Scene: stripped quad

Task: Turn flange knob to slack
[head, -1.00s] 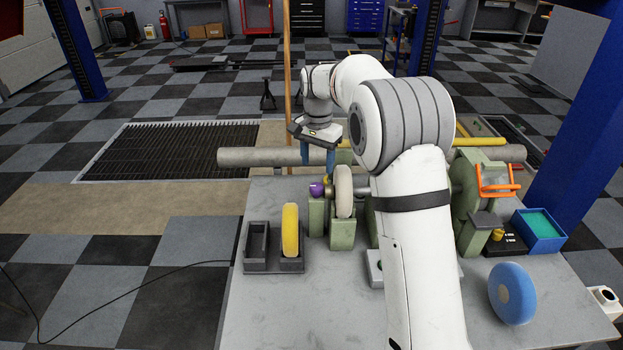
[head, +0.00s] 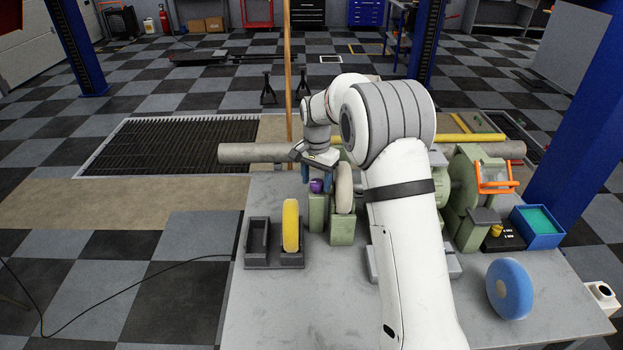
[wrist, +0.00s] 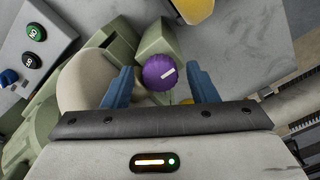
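The flange knob is a purple round knob (wrist: 160,72) with a white mark on its face, at the left end of the green machine. It also shows in the head view (head: 316,186), just below my gripper. My gripper (wrist: 159,88) has two blue fingers standing apart, one on each side of the knob in the wrist view. Gaps show between the fingers and the knob, so the gripper is open and not closed on it. The white mark points up and to the right in the wrist view. A cream wheel (head: 344,188) stands right beside the knob.
A yellow wheel (head: 291,226) sits in a dark rack (head: 257,240) to the left. A blue wheel (head: 509,290) stands at the right front. A control box with green and black buttons (wrist: 35,48) lies near the machine. The table's left front is clear.

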